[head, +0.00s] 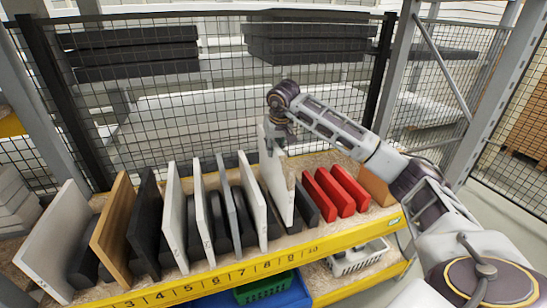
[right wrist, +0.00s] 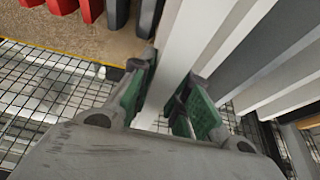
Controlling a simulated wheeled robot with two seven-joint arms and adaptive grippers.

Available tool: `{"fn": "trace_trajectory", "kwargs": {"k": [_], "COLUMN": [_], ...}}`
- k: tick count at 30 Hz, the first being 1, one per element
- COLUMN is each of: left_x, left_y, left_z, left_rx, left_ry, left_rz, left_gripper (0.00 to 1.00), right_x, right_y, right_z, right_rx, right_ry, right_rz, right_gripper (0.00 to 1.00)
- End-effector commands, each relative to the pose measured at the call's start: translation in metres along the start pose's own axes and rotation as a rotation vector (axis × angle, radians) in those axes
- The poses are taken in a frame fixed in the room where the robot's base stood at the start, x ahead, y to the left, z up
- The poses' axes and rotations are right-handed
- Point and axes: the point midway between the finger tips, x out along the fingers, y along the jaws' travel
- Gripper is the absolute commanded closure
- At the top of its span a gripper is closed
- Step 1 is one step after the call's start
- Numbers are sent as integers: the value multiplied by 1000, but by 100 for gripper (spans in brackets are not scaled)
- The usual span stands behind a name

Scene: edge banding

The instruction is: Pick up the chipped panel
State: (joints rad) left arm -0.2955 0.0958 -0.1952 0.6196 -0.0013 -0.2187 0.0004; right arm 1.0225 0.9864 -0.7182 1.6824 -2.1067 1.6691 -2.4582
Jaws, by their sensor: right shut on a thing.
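Several upright panels stand in a row on the shelf (head: 300,247), held apart by dark dividers. My right gripper (head: 277,140) reaches down from above onto the top edge of a white panel (head: 277,188) right of the middle of the row. This panel stands higher than its neighbours. In the right wrist view the green-padded fingers (right wrist: 165,112) are shut on the white panel (right wrist: 180,45), one on each face. I cannot make out a chip on it; the fingers hide part of its top. My left gripper is not in view.
Left of the held panel stand other white panels (head: 252,200), a brown panel (head: 112,228) and a black panel (head: 148,222). Red dividers (head: 335,192) stand to its right. A black mesh fence (head: 215,100) is behind the row. A white basket (head: 358,257) sits below.

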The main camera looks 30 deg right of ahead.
Motion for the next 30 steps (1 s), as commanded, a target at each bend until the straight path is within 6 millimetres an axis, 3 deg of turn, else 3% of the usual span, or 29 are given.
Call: {"fn": "trace_trajectory", "kwargs": {"k": [30], "left_x": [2], "left_y": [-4], "left_z": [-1], "left_rx": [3], "left_ry": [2], "left_rz": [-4], "left_gripper": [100], "right_x": [-119], "right_y": [0], "right_z": [-50], "right_rx": [1], "right_ry": [6], "right_rz": [-3], "right_gripper": [100]}}
